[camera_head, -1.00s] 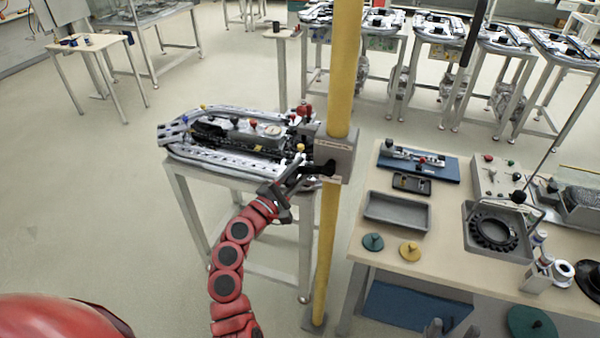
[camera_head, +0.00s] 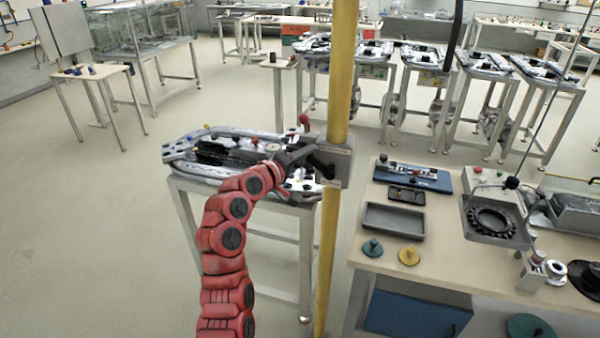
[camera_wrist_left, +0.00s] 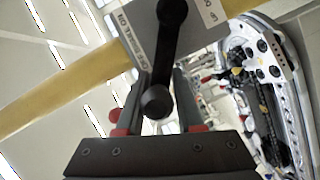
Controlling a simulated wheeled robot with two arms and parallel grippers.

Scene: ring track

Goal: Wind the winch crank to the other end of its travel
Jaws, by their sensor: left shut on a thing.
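The winch is a grey box (camera_head: 338,165) on the yellow post in the head view. Its black crank (camera_head: 318,167) points left and slightly up from the box. In the left wrist view the crank arm (camera_wrist_left: 166,50) runs down from its hub to a round black handle end (camera_wrist_left: 157,101). My left gripper (camera_head: 289,158) is at the crank's outer end in the head view, partly hidden by my red arm. In the left wrist view, the fingers of my left gripper (camera_wrist_left: 160,108) are shut on the crank handle. My right gripper is out of view.
A ring track (camera_head: 215,150) on a metal stand lies behind and left of the post. The workbench (camera_head: 350,250) on the right carries a grey tray (camera_head: 394,220) and other devices. The floor at left is open.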

